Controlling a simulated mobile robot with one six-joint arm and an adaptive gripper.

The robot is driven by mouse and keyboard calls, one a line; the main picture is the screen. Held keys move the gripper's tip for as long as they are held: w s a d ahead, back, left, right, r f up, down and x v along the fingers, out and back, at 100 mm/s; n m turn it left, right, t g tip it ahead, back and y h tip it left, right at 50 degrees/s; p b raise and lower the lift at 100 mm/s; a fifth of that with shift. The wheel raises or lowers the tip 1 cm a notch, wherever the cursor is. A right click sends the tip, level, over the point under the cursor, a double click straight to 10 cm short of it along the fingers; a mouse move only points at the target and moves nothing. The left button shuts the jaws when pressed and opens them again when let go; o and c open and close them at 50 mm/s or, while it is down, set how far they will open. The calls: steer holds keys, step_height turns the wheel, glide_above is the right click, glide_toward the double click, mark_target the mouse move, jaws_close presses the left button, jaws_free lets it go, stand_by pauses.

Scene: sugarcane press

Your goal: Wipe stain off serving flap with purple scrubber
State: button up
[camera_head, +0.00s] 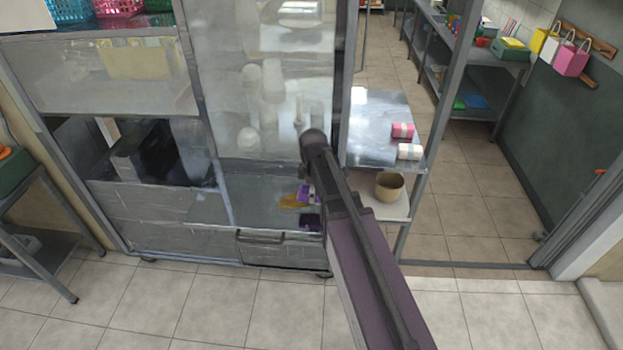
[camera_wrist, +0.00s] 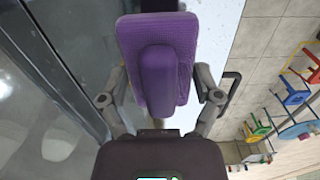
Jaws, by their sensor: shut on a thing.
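My gripper (camera_wrist: 160,98) is shut on the purple scrubber (camera_wrist: 155,60), with one finger on each side of its raised handle block. The scrubber also shows in the head view (camera_head: 304,193), partly hidden by my arm. It is at the right edge of a yellow-brown stain (camera_head: 290,202) on the grey metal serving flap (camera_head: 260,191). Whether the scrubber touches the flap cannot be told. In the wrist view the scrubber hides the stain, and a pale surface (camera_wrist: 222,25) shows beside it.
A glass panel (camera_head: 228,80) stands behind the flap. A drawer handle (camera_head: 260,238) is below it. To the right, a metal counter (camera_head: 375,115) holds pink (camera_head: 402,130) and white (camera_head: 410,152) packs. A bowl (camera_head: 389,186) sits on the lower shelf. The tiled floor in front is clear.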

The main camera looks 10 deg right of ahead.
steer(key=shift+w+d+r+p, duration=0.15)
steer(key=shift+w+r+p, duration=0.4)
steer(key=shift+w+r, duration=0.15)
steer(key=shift+w+d+r+p, duration=0.1)
steer(key=shift+w+r+p, duration=0.45)
steer(key=shift+w+r, duration=0.1)
steer(key=shift+f, duration=0.1)
